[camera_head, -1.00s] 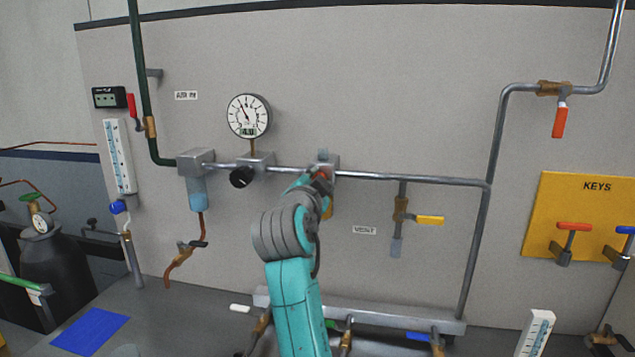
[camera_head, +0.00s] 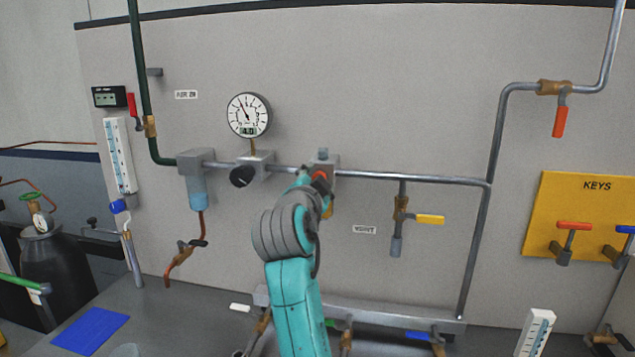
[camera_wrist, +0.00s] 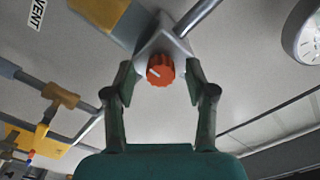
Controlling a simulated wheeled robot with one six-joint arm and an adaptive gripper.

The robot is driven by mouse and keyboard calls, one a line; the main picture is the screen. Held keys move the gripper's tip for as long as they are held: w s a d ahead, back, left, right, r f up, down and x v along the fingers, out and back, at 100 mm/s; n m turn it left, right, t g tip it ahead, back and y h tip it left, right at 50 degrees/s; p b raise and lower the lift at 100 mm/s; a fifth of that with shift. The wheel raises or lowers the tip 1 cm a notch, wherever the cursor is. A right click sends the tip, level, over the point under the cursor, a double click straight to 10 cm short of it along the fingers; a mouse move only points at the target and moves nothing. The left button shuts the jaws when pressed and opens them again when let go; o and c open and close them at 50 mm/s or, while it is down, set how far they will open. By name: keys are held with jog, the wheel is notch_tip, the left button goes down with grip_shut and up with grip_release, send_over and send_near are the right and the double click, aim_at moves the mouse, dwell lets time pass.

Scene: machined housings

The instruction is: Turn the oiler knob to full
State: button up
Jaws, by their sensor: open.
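The oiler is a grey block (camera_head: 331,161) on the wall pipe with an amber bowl (camera_head: 328,210) below it. Its orange-red knob (camera_head: 320,175) is partly covered by my gripper in the head view. In the wrist view the ribbed knob (camera_wrist: 160,69) shows whole, with a white mark on its left part. My gripper (camera_wrist: 160,78) is open, one finger on each side of the knob with a visible gap at both. In the head view my gripper (camera_head: 322,185) is small and dark in front of the oiler.
A round gauge (camera_head: 248,115) and a black knob (camera_head: 242,176) sit left of the oiler. A blue-bowled filter (camera_head: 198,192) hangs further left. A yellow-handled valve (camera_head: 429,219) hangs to the right. The metal pipe (camera_head: 420,179) runs along the wall.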

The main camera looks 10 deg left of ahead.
jog(key=s, duration=1.2)
jog(key=shift+a, duration=0.2)
